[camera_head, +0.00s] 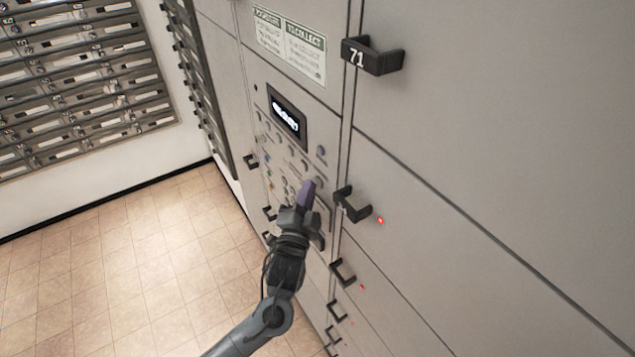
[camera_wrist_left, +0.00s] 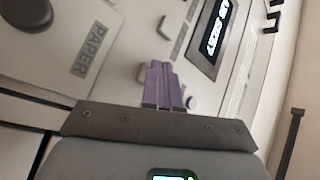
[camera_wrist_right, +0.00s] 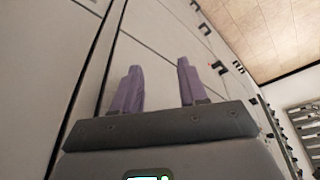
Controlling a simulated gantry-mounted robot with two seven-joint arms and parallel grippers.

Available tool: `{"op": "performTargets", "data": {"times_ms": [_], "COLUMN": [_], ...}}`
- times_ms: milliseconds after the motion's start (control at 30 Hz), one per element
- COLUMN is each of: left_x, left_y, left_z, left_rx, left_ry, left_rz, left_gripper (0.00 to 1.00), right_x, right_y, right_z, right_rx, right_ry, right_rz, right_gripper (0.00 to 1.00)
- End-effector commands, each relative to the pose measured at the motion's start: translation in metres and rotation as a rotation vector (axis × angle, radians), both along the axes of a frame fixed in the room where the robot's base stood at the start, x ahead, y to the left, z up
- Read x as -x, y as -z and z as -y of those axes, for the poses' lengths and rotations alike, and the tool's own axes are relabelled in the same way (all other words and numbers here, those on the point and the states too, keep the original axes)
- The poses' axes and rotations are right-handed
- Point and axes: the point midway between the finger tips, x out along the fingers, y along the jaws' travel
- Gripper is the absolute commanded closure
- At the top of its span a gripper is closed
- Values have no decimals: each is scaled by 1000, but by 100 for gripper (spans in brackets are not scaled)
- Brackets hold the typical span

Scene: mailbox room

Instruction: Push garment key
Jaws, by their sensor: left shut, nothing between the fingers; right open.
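The grey control panel (camera_head: 262,130) holds several small round buttons below a lit display (camera_head: 287,118). My left gripper (camera_head: 308,186) is shut and empty, its purple fingertips in front of the panel's lower right buttons. In the left wrist view the closed fingertips (camera_wrist_left: 160,66) hide part of the panel. A grey button (camera_wrist_left: 143,73) shows just beside them; contact cannot be told. No garment label is readable, so I cannot tell which key it is. My right gripper (camera_wrist_right: 158,72) is open and empty, facing the grey cabinet doors; it is outside the head view.
Black handles stick out from the locker doors, one marked 71 (camera_head: 372,56), another (camera_head: 350,204) just right of my left gripper. A "PAPER" label (camera_wrist_left: 91,50) is left of the fingers. Mailbox racks (camera_head: 75,70) line the far wall. The tiled floor (camera_head: 130,270) is clear.

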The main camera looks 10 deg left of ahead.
Motion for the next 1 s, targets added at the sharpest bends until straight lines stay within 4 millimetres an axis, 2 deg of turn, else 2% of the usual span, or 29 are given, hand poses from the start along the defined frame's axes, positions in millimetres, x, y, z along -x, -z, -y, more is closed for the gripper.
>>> {"op": "performTargets", "data": {"times_ms": [700,1000], "left_x": [-4,3], "left_y": [0,-1], "left_z": [3,-3], "left_rx": [0,-1], "left_ry": [0,-1], "left_rz": [0,-1], "left_gripper": [100,100], "right_x": [0,0], "right_y": [0,-8], "right_z": [2,2], "right_rx": [11,7], "right_ry": [-7,-5], "right_rz": [1,0], "right_gripper": [57,57]}}
